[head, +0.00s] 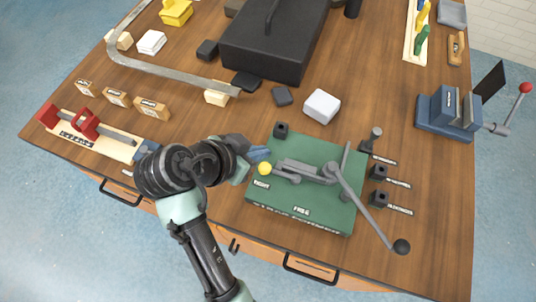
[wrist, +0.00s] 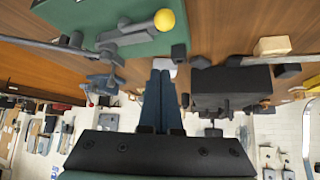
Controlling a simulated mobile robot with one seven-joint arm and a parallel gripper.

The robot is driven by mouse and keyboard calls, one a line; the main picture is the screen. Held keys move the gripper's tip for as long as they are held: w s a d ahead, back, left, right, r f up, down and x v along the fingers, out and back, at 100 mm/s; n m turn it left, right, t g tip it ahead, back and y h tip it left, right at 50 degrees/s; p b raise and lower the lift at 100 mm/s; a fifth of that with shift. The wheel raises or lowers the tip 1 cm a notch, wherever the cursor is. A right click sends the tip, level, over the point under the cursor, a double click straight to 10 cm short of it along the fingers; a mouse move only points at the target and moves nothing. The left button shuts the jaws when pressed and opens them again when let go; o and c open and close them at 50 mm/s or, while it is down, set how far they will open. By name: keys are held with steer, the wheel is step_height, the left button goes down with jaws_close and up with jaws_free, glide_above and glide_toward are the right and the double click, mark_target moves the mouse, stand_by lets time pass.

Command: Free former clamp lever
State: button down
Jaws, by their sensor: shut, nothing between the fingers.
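A green former board (head: 300,217) lies on the wooden bench. It carries a grey clamp mechanism (head: 305,170) with a yellow ball knob (head: 265,168) at its left end. A long grey lever (head: 362,208) with a black knob (head: 401,246) runs from the mechanism to the lower right, past the board's edge. Which of these is the clamp lever I cannot tell for sure. My gripper (head: 264,153) is shut and empty, just above and left of the yellow knob, apart from it. In the wrist view, my blue fingers (wrist: 160,78) are together, with the yellow knob (wrist: 164,20) beyond their tips.
A white block (head: 322,106) and a large black box (head: 272,45) stand behind the board. Small dark blocks (head: 379,172) stand along its right side. A blue vise (head: 448,112) is at the right. A long bent grey strip (head: 165,72) lies at the left.

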mark_target(280, 172)
steer(key=shift+f, duration=0.1)
steer(key=p+x, duration=0.1)
steer(key=x, duration=0.9)
steer(key=shift+w+d, duration=0.1)
steer(key=shift+w, duration=0.05)
steer(key=shift+s+a+p, duration=0.7)
steer(key=shift+s+a, duration=0.25)
steer(key=shift+s, duration=0.1)
steer(key=shift+s+a+f, duration=0.25)
steer(key=shift+s+a, duration=0.25)
steer(key=shift+s, duration=0.1)
